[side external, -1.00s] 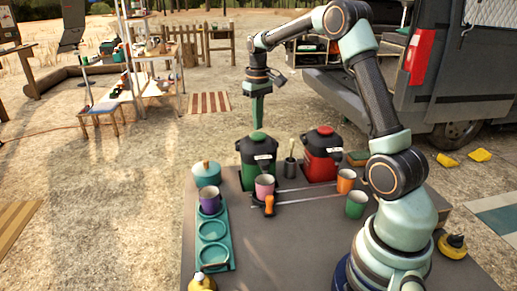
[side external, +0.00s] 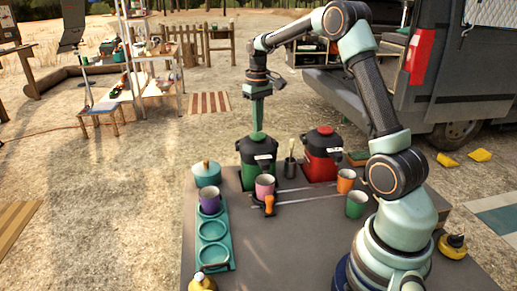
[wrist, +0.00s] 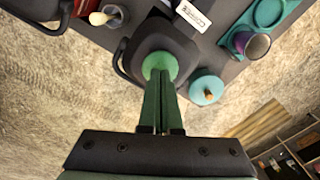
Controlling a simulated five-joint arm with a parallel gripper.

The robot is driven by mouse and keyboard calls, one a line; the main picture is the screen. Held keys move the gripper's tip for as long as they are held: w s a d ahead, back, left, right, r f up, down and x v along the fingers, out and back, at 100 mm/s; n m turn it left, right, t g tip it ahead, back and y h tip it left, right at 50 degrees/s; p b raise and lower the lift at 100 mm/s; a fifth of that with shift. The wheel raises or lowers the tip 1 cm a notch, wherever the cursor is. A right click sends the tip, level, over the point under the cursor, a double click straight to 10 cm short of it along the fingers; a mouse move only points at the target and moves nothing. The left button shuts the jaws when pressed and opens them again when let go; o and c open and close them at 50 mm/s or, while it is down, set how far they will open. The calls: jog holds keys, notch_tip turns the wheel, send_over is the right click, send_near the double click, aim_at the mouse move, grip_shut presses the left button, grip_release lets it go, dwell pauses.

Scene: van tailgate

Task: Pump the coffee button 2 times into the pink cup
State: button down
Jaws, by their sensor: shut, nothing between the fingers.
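The coffee dispenser (side external: 257,161) is dark and green with a green button (side external: 257,136) on top. Its white label reads COFFEE in the wrist view (wrist: 193,14), where the round green button (wrist: 159,62) also shows. The pink cup (side external: 265,187) stands upright in front of this dispenser, behind an orange-handled tool; it is hidden in the wrist view. My gripper (side external: 257,128) is shut and empty, pointing straight down over the green button. Its green fingertips (wrist: 160,77) overlap the button in the wrist view. I cannot tell whether they touch it.
A red dispenser (side external: 322,160) stands to the right, with a utensil holder (side external: 290,167) between. An orange cup (side external: 346,181) and a green cup (side external: 356,205) are at right. A teal tray (side external: 228,246), purple cup (side external: 210,202) and teal pot (side external: 206,173) are at left.

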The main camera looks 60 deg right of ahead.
jog(key=shift+f, duration=1.3)
jog(key=shift+r, duration=1.65)
